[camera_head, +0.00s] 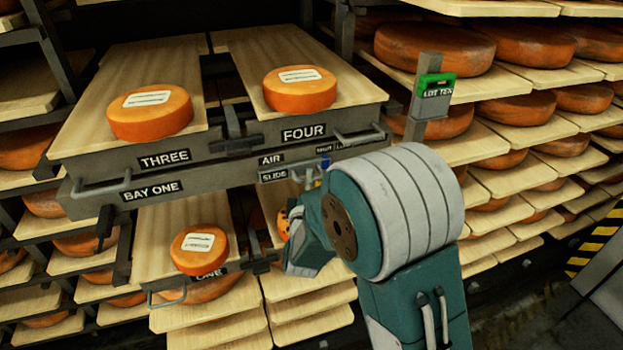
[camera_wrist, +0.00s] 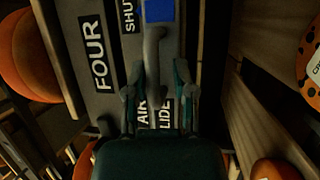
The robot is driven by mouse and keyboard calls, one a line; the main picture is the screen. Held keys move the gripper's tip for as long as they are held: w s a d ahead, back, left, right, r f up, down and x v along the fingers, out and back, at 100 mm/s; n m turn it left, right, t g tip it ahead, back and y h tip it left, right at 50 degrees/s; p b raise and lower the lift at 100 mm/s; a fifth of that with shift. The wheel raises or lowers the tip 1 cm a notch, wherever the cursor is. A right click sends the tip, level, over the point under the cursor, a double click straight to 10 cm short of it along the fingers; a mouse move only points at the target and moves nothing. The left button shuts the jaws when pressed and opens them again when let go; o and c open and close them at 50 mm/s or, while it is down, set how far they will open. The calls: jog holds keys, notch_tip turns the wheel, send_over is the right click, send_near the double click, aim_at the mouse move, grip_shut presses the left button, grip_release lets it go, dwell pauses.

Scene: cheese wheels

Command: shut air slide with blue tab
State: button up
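The air slide (camera_head: 290,172) is a grey strip under the FOUR plate, labelled AIR and SLIDE. Its small blue tab (camera_head: 325,163) sits near its right part, just below the SHUT label (camera_head: 325,154). In the wrist view the blue tab (camera_wrist: 159,10) is at the top, beside the SHUT lettering, with a grey curved piece below it. My gripper (camera_head: 308,179) is close in front of the slide, just left of and below the tab. In the wrist view my gripper (camera_wrist: 157,82) has its fingers apart, one on each side of the grey piece; contact cannot be told.
Shelf boards carry orange cheese wheels, THREE (camera_head: 150,112) and FOUR (camera_head: 300,89) above, ONE (camera_head: 199,248) below. A grey handle (camera_head: 360,135) juts out right of FOUR. A grey post with a green LOT TEN tag (camera_head: 437,86) stands right. My arm hides part of the lower bay.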

jog(key=shift+a+r, duration=0.1)
jog(key=shift+a, duration=0.15)
jog(key=shift+s+d, duration=0.1)
jog(key=shift+s, duration=0.05)
jog(key=v, duration=1.1)
jog(key=shift+s, duration=0.3)
